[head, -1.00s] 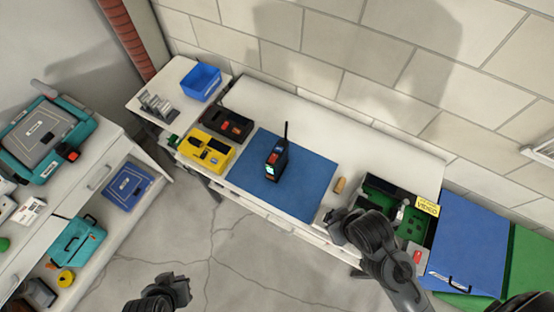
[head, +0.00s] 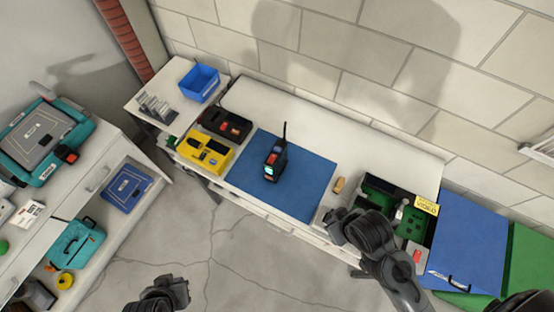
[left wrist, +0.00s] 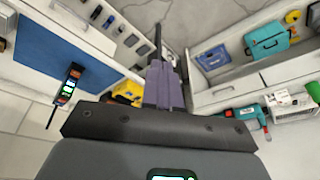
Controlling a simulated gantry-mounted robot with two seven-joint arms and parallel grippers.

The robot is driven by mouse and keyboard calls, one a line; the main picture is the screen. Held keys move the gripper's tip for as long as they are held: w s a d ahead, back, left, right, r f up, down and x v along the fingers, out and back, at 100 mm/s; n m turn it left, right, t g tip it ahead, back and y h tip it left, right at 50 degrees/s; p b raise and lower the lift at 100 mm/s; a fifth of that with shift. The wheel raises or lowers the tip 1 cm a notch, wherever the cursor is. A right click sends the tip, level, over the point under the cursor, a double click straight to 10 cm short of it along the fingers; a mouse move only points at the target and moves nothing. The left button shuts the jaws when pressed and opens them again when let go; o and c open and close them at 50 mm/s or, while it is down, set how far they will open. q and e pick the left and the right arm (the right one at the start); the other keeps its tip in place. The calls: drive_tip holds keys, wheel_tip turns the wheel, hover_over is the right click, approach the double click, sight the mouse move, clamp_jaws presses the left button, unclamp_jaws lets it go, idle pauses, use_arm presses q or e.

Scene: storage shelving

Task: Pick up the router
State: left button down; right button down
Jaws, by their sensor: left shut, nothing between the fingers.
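The router (head: 275,163), a black box with a lit screen and one upright antenna, stands on the blue mat (head: 310,185) on the white workbench. It also shows in the left wrist view (left wrist: 68,88) at left, apart from my fingers. My left gripper (left wrist: 165,68) is shut and empty in the left wrist view. In the head view, my left arm end is low in the picture, in front of the bench. My right arm end (head: 343,226) is at the bench's front edge, right of the mat; its fingers cannot be made out.
A yellow case (head: 205,152) and a dark case (head: 226,123) lie left of the mat. A blue bin (head: 199,82) stands behind them. An open box with green boards (head: 380,190) is at right. The bench behind the mat is clear.

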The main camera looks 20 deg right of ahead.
use_arm(q)
drive_tip(key=shift+d, duration=0.15)
drive_tip(key=shift+c, duration=2.2)
unclamp_jaws()
